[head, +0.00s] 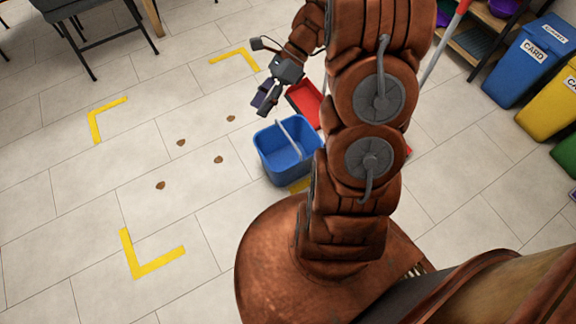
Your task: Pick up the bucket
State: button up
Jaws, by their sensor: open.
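A blue bucket (273,161) with a pale grey handle (289,137) stands on the tiled floor, just left of my arm, which hides part of its right side. The handle runs across its open top. My gripper (262,104) hangs above and slightly beyond the bucket's far left rim. It is open and empty, and apart from the handle as far as I can see.
A red dustpan-like item (303,101) lies behind the bucket. Yellow corner marks (143,258) and several brown spots (160,185) lie on the open floor at left. Coloured bins (527,62) and a shelf stand right; a chair (95,30) stands upper left.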

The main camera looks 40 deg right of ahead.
jog(key=w+d+f+m+t+y+b, duration=0.15)
jog(key=d+f+m+b, duration=0.35)
jog(key=f, duration=0.5)
jog(key=w+d+f+m+t+y+b, duration=0.1)
jog(key=w+d+f+m+t+b, duration=0.3)
jog(key=f, duration=0.6)
jog(key=m+t+b, duration=0.6)
jog(key=m+b, duration=0.4)
jog(key=m, duration=0.2)
send_near(288, 136)
jog(key=w+a+f, duration=0.1)
jog(key=w+a, duration=0.1)
jog(key=b+x, duration=0.3)
jog(key=x, duration=0.4)
jog(key=shift+a, duration=0.1)
grip_shut()
